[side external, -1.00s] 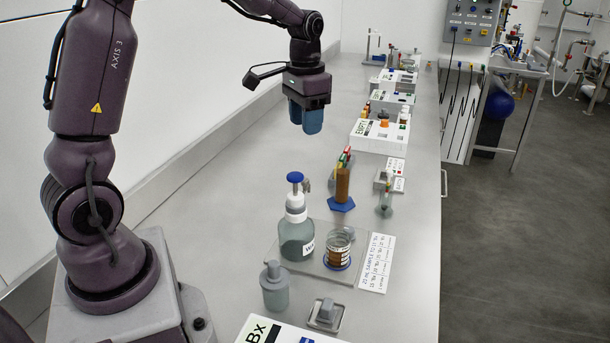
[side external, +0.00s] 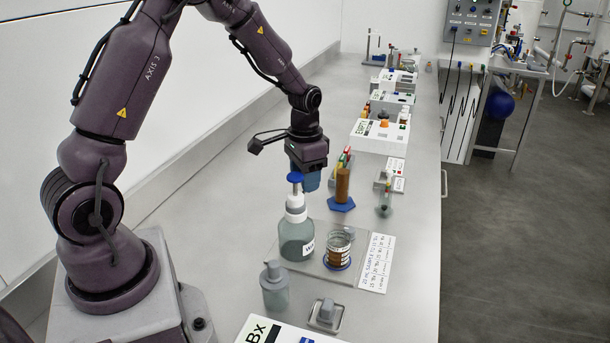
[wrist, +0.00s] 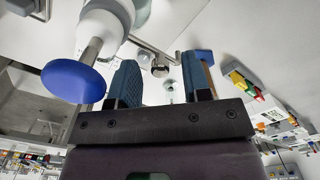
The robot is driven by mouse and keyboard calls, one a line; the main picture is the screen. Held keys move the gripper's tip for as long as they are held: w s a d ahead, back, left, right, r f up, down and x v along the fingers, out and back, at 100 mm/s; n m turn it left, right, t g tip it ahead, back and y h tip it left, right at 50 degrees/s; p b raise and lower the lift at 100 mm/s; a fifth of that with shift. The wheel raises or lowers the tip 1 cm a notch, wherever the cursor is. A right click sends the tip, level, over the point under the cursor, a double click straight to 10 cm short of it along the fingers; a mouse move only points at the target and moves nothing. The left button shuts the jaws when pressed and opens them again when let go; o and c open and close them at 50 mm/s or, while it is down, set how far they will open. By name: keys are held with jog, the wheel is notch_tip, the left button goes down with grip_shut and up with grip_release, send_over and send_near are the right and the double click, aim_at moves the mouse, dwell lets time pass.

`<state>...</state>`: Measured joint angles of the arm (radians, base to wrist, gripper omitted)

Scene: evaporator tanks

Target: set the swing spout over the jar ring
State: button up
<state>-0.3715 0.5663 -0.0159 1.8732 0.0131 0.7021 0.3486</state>
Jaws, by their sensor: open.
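A wash bottle (side external: 297,238) with a white collar and blue pump head (side external: 295,178) stands upright on a pale board. In the wrist view, the pump head (wrist: 75,82) is a large blue disc left of my fingers. A thin metal tube (wrist: 155,47), seemingly the swing spout, runs from near the bottle's neck; it is not clear in the side view. A glass jar (side external: 339,246) with brown contents stands right of the bottle, with a blue ring (side external: 337,266) at its base. My gripper (side external: 312,180) is open and empty, just behind the pump head.
A brown cylinder on a blue hexagonal base (side external: 341,204) stands close to the right of my gripper. A rack of coloured-capped tubes (side external: 345,160) is behind it. A grey dispenser bottle (side external: 274,287) stands in front. A handwritten card (side external: 376,263) lies right of the jar.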

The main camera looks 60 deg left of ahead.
grip_shut()
jog(key=shift+w+d+m, duration=0.1)
jog(key=shift+w+m, duration=0.05)
jog(key=shift+m, duration=0.15)
jog(key=d+m, duration=0.8)
jog(key=m, duration=0.9)
dwell(0.4)
jog(key=shift+m, duration=0.3)
grip_release()
